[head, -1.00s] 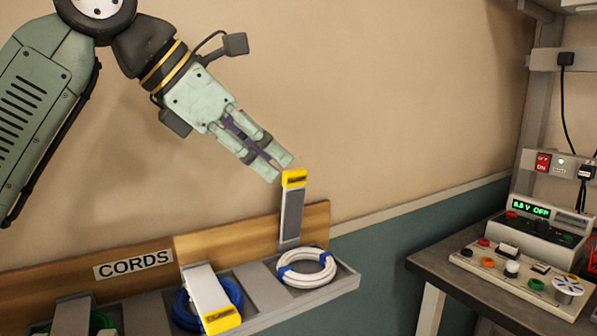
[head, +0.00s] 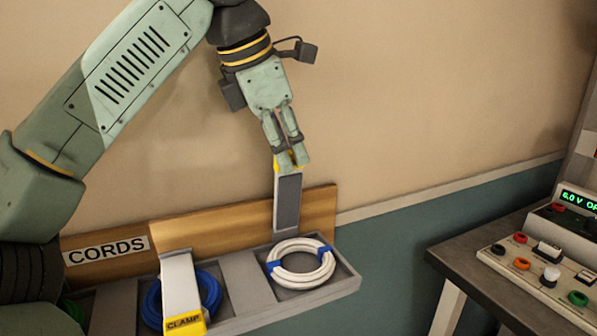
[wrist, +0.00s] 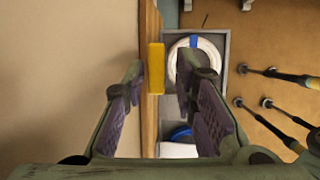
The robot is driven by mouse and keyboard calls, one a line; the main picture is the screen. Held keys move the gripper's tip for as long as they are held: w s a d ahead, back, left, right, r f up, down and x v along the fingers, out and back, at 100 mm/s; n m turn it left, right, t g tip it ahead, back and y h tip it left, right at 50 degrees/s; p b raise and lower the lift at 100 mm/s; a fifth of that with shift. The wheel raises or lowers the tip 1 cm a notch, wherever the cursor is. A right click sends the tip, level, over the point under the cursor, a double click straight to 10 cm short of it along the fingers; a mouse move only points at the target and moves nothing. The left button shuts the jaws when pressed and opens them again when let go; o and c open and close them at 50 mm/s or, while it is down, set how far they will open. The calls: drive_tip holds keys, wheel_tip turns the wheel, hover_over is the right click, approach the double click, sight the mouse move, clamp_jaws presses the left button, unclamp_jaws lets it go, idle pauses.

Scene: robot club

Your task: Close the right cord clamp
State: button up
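The right cord clamp (head: 287,203) is a grey lever standing upright, raised behind the coiled white cord (head: 326,274) with blue ties. Its yellow tip shows in the wrist view (wrist: 156,68) between my two fingers, with a visible gap on the right side. My gripper (head: 292,162) points down at the top of this lever in the head view, its fingers hiding most of the yellow tip. The fingers (wrist: 160,66) are apart in the wrist view. I cannot tell whether the left finger touches the tip. The white cord lies in its tray compartment, not covered by the clamp.
A second clamp (head: 182,285) lies down over a blue cord (head: 211,291) to the left. The grey tray (head: 345,285) is fixed along a wooden board (head: 210,235) with a CORDS sign. A workbench (head: 470,262) with a power supply stands at right. The wall above is clear.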

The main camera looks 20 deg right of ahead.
sight(287, 193)
drive_tip(key=x, duration=0.6)
drive_tip(key=shift+d+p, duration=0.1)
drive_tip(key=shift+p, duration=0.25)
drive_tip(key=shift+c, duration=0.2)
clamp_jaws()
